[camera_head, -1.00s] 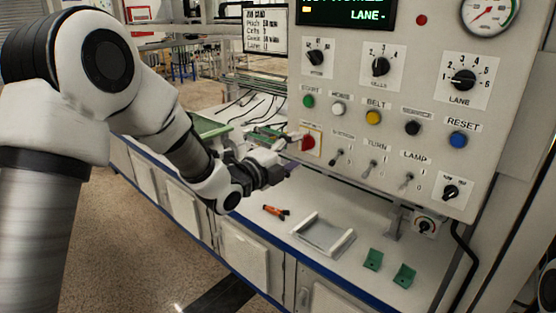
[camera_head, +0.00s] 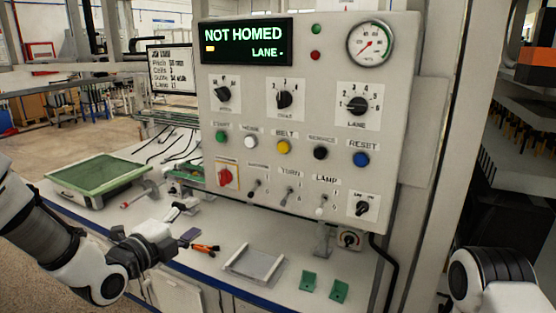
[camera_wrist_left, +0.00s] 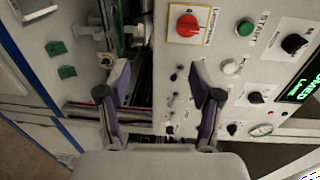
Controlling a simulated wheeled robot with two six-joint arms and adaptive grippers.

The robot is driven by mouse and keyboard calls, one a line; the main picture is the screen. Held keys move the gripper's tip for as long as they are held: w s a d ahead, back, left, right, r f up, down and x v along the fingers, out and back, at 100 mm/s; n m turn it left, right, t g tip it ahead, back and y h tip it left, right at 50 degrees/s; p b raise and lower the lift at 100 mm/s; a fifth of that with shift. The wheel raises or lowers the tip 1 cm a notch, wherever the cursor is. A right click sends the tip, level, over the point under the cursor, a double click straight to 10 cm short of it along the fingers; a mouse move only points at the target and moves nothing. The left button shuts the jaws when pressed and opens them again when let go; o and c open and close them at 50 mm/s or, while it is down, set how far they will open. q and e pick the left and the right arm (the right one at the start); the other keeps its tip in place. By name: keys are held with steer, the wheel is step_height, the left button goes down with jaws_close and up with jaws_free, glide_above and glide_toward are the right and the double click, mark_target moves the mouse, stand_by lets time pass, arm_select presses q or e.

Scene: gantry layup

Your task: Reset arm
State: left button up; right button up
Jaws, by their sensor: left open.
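My left gripper (camera_head: 186,222) is open and empty in the head view, over the bench to the lower left of the control panel (camera_head: 300,150). In the left wrist view its two fingers (camera_wrist_left: 164,82) are spread apart, with the panel beyond them. The panel display (camera_head: 242,44) reads NOT HOMED and LANE. The blue RESET button (camera_head: 361,159) is at the right of the button row. The red knob (camera_head: 225,178) at the panel's lower left also shows in the left wrist view (camera_wrist_left: 187,25). Part of my right arm is at the lower right; its gripper is out of frame.
A green-topped tray (camera_head: 98,175) is on the bench at the left. An orange-and-black tool (camera_head: 206,248), a grey tray (camera_head: 255,263) and two green blocks (camera_head: 308,281) lie along the front. A black cable hangs at the panel's right.

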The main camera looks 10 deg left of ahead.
arm_select(q)
steer(key=s+d+f+n+g+y+p, duration=0.1)
steer(key=s+f+g+p, duration=0.2)
steer(key=f, duration=0.6)
steer(key=s+d+f+n+g, duration=0.1)
steer(key=s+f+g, duration=0.1)
steer(key=s+f, duration=0.45)
steer(key=s+f+n+g+y+p, duration=0.1)
steer(key=s+f+g+p, duration=0.15)
steer(key=f, duration=0.85)
steer(key=s+a+f+n+g+y, duration=0.1)
steer(key=s+f+n+g, duration=0.3)
steer(key=s+n, duration=0.5)
steer(key=s+a+f+n+g+y, duration=0.2)
steer(key=s+f+n+g, duration=0.2)
steer(key=s+n, duration=0.6)
steer(key=s+f+p, duration=0.1)
steer(key=s, duration=0.2)
steer(key=shift+f+n+g+y, duration=0.15)
steer(key=shift+n+g+y, duration=0.15)
steer(key=shift+g+y, duration=0.1)
